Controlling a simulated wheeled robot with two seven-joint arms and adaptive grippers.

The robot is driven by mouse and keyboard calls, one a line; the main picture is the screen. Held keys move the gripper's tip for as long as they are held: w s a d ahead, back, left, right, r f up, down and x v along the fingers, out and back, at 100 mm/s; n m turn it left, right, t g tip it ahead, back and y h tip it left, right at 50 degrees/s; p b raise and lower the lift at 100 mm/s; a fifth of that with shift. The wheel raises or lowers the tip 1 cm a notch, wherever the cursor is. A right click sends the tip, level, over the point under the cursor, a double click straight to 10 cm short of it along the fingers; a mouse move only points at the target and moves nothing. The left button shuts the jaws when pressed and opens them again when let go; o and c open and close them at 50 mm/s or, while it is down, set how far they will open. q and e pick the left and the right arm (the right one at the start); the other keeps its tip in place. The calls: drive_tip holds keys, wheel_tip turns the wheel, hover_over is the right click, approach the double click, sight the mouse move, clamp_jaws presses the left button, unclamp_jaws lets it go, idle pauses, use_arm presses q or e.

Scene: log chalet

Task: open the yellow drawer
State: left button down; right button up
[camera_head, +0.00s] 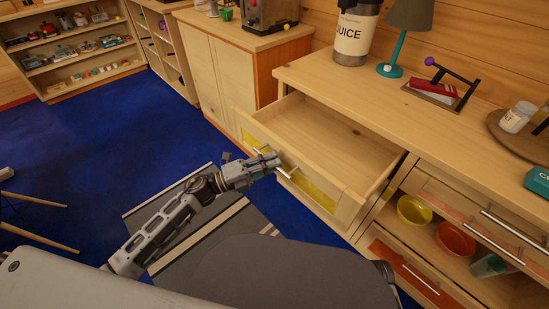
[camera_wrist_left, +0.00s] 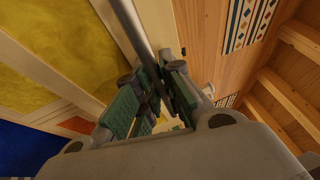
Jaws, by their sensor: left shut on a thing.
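The yellow drawer (camera_head: 318,190) is pulled well out of the wooden dresser, and its inside looks empty. Its front has yellow panels and a long metal bar handle (camera_head: 285,172). My left gripper (camera_head: 270,160) is at the drawer front, shut on the handle. In the left wrist view, the handle bar (camera_wrist_left: 138,32) runs down between the green-padded fingers (camera_wrist_left: 150,95), with the yellow panel (camera_wrist_left: 50,50) to the left. My right gripper is not in view.
To the right, an open compartment holds a yellow bowl (camera_head: 414,210) and an orange bowl (camera_head: 455,239). Blue carpet (camera_head: 130,125) lies clear at left.

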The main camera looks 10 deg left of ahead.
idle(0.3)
use_arm(q)
drive_tip(key=c, duration=1.6)
unclamp_jaws()
drive_tip(key=shift+o, duration=0.4)
drive_tip(key=shift+a, duration=0.1)
drive_tip(key=v, duration=1.2)
